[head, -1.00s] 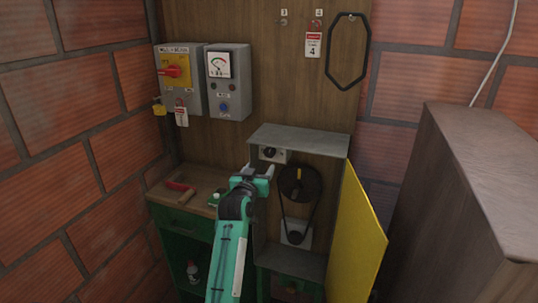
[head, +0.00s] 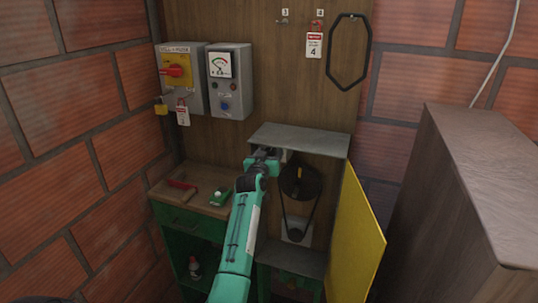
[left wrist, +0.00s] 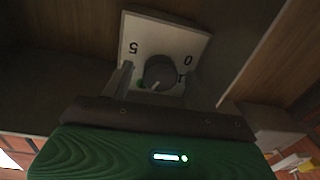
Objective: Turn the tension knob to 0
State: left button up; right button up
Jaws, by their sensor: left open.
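The tension knob (left wrist: 160,72) is a round dark knob with a pale pointer line on a white plate (left wrist: 170,36) in the left wrist view. The plate shows the marks 5, 0 and part of a 1, and appears upside down. My left gripper (left wrist: 158,80) is open, with one finger on each side of the knob; I cannot tell whether they touch it. In the head view my left gripper (head: 264,158) is in front of the plate under the grey cover and hides most of it. My right gripper is not in view.
A black pulley (head: 299,183) with a belt sits just right of the gripper. The yellow door (head: 358,240) stands open at the right. A grey shelf cover (head: 300,140) is close above. A red-handled tool (head: 181,186) lies on the wooden bench.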

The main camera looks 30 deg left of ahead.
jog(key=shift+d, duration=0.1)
pick_arm(q)
jog(key=c, duration=1)
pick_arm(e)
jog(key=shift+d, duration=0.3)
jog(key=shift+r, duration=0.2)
